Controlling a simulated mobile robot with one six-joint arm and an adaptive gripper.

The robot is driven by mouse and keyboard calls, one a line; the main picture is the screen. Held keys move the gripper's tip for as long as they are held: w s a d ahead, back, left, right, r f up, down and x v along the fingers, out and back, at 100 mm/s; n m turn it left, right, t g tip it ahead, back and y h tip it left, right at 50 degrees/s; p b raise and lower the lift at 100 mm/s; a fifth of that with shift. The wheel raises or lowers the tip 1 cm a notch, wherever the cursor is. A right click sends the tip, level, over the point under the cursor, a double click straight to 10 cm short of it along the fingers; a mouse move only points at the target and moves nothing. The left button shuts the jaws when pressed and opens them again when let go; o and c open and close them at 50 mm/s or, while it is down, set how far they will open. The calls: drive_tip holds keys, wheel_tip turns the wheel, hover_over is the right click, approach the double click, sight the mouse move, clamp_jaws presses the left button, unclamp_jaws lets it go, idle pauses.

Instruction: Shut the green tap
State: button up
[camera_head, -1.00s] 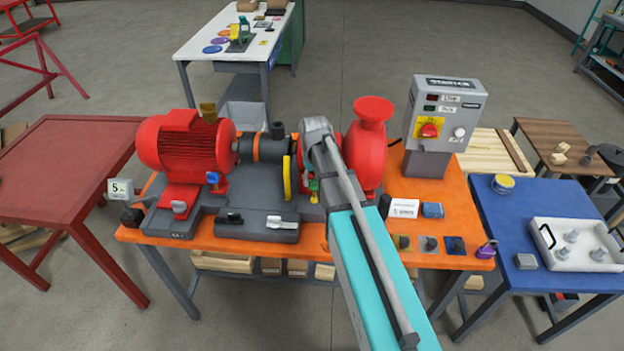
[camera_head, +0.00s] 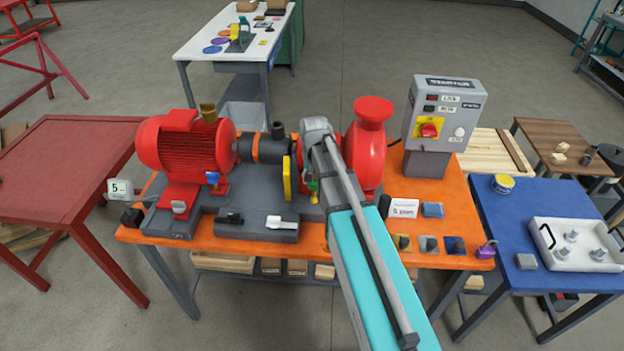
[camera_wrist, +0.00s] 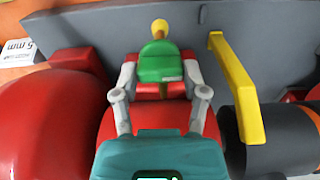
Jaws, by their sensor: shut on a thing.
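The green tap (camera_wrist: 160,64) has a green handle with a yellow knob at its far end, and it sits on a red part of the pump in the wrist view. My gripper (camera_wrist: 160,78) has one grey finger on each side of the handle and is shut on it. In the head view a small bit of the green tap (camera_head: 313,185) shows beside my grey arm link, low in front of the red pump. My arm hides most of the gripper there. Whether the tap is fully turned cannot be told.
A yellow guard (camera_wrist: 238,85) stands close right of my gripper in the wrist view. The red motor (camera_head: 185,145), red pump casing (camera_head: 363,155) and grey switch box (camera_head: 440,115) crowd the orange table (camera_head: 320,240). A blue table (camera_head: 510,230) stands to the right.

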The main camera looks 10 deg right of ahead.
drive_tip(key=o, duration=1.2)
drive_tip(key=shift+c, duration=0.2)
drive_tip(key=s+n, duration=0.3)
drive_tip(key=s, duration=1.3)
drive_tip(key=shift+a+n, duration=0.3)
drive_tip(key=shift+n, duration=0.1)
